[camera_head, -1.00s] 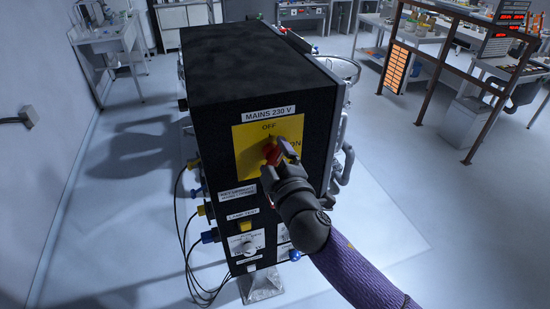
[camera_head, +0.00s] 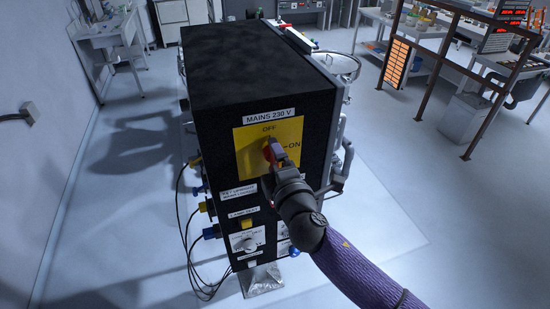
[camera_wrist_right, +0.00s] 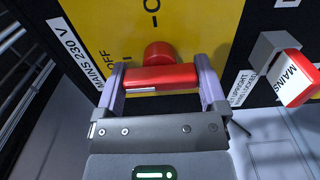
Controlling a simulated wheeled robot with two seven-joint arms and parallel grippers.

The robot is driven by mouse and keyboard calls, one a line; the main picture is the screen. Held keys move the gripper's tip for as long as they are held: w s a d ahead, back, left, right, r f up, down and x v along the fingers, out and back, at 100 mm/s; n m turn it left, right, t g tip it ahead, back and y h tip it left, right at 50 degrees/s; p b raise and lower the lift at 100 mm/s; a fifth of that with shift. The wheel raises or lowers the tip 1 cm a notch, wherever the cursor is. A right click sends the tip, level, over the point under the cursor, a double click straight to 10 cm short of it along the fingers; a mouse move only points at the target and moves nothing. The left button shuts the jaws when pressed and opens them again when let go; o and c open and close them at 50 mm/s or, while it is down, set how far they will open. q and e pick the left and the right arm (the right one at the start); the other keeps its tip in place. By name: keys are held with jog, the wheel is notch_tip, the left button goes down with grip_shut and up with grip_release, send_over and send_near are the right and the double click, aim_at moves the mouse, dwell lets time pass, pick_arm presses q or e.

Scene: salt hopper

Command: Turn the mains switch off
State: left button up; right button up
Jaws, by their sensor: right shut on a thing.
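The black cabinet (camera_head: 225,125) carries a yellow plate (camera_head: 245,135) under the label MAINS 230 V, with OFF at its top and ON at its right. The red mains switch (camera_head: 267,151) sits in the plate's middle, partly hidden by my right gripper (camera_head: 279,155). In the wrist view the switch's red handle bar (camera_wrist_right: 160,76) lies between both fingers, which are shut on it. My left gripper is not in view.
Below the plate are labels, a yellow button (camera_head: 247,224) and a white knob (camera_head: 249,244). Cables hang at the cabinet's left. A red piece marked MAINS (camera_wrist_right: 296,88) shows in the wrist view. A brown rail frame (camera_head: 440,70) stands at right; the floor between is clear.

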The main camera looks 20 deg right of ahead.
jog(key=shift+f, duration=0.1)
dwell(0.3)
jog(key=o, duration=0.9)
jog(key=s+b, duration=0.1)
jog(key=s, duration=0.9)
jog(key=shift+d+b, duration=0.2)
jog(key=shift+b, duration=0.15)
